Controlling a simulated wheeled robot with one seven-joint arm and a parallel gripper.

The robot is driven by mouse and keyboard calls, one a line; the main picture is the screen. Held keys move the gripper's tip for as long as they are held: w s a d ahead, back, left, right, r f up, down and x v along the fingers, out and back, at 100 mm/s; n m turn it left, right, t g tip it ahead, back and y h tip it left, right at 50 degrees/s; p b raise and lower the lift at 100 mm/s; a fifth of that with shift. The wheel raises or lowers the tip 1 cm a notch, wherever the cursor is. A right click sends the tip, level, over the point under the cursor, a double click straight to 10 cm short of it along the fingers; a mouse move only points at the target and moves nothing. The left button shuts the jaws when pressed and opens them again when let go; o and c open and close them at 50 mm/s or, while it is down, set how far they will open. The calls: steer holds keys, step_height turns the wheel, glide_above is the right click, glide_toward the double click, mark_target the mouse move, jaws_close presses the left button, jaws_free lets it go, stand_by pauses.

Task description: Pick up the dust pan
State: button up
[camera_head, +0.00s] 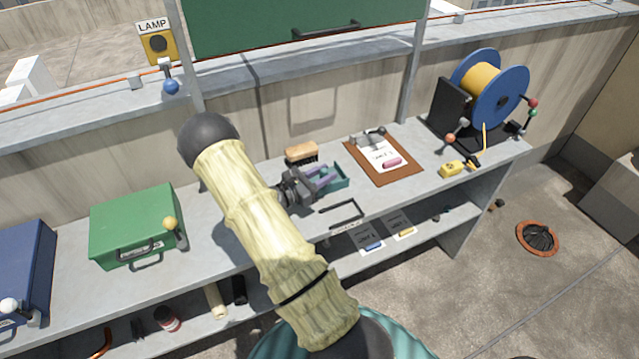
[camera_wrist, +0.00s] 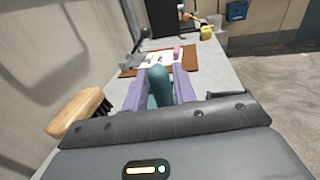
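The dust pan (camera_head: 340,182) is teal and rests on the grey bench, right of the scrubbing brush. In the wrist view its rounded teal handle (camera_wrist: 160,88) points up toward the camera. My gripper (camera_head: 328,178) reaches in from the left, low over the bench. Its two purple fingers stand on either side of the handle, also in the wrist view (camera_wrist: 160,82). Little or no gap shows between fingers and handle, but I cannot tell whether they press on it. The pan's lower part is mostly hidden by my gripper.
A wooden brush (camera_head: 301,152) lies close behind my gripper. A brown clipboard (camera_head: 405,172) is to the right, then a blue cable reel (camera_head: 497,97) and a yellow object (camera_head: 452,169). A green case (camera_head: 135,222) stands left. A black bracket-like handle (camera_head: 343,212) is at the bench's front edge.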

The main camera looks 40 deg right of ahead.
jaws_close()
steer(key=shift+r, duration=0.15)
step_height(320, 180, up, 10)
steer(key=shift+f, duration=0.1)
stand_by(0.3)
stand_by(0.3)
